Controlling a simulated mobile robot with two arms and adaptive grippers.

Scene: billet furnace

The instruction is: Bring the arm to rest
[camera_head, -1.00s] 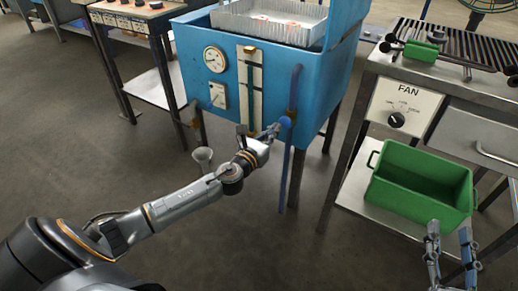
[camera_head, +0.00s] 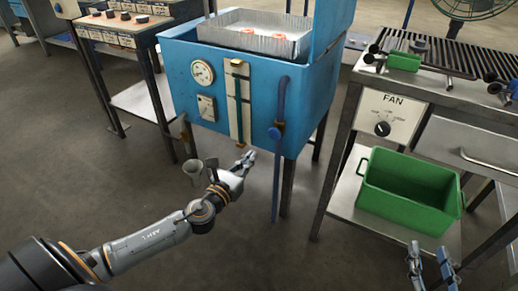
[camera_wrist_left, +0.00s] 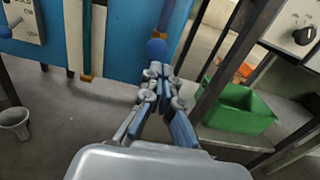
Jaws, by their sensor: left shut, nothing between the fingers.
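My left gripper (camera_head: 249,158) is in front of the blue furnace (camera_head: 180,70), below and to the left of a blue ball handle (camera_head: 274,133) on a blue vertical pipe. In the left wrist view its fingers (camera_wrist_left: 158,72) are together with nothing between them. There the ball handle (camera_wrist_left: 156,48) shows just beyond the fingertips; in the head view a gap separates them. My left arm reaches in from the lower left. My right gripper (camera_head: 431,258) is at the lower right edge with its two fingers apart and nothing seen between them.
A green bin (camera_head: 410,190) sits on the lower shelf of the fan table (camera_head: 388,105) at right. A grey funnel-like cup (camera_head: 194,172) is just left of my left gripper. A workbench (camera_head: 125,25) stands at the back left. The floor at left is clear.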

